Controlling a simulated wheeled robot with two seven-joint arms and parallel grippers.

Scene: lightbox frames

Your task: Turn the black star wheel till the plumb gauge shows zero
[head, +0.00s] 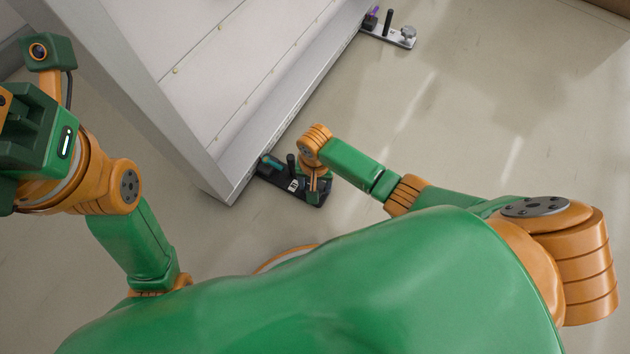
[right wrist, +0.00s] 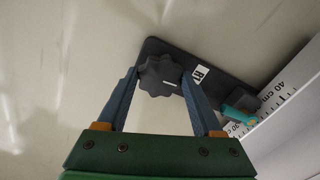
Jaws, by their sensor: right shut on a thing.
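The black star wheel (right wrist: 158,77) sits at the outer end of a dark foot plate (right wrist: 205,72) with a white label. My right gripper (right wrist: 163,78) has its two blue fingers on either side of the wheel, shut on it. In the head view the right gripper (head: 314,182) reaches down over the dark plate (head: 283,182) and largely hides the wheel. A teal part (right wrist: 240,104) lies at the plate's inner end, by the frame; I cannot tell if it is the plumb gauge, and no zero reading is legible. My left gripper's fingers are outside the view.
A large grey-white panelled frame (head: 150,105) stands along the plate; a centimetre scale (right wrist: 286,100) runs on its side. A second, pale foot plate (head: 394,38) with a grey star wheel (head: 408,32) and a purple part is at top right. Open floor (head: 480,110) lies to the right.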

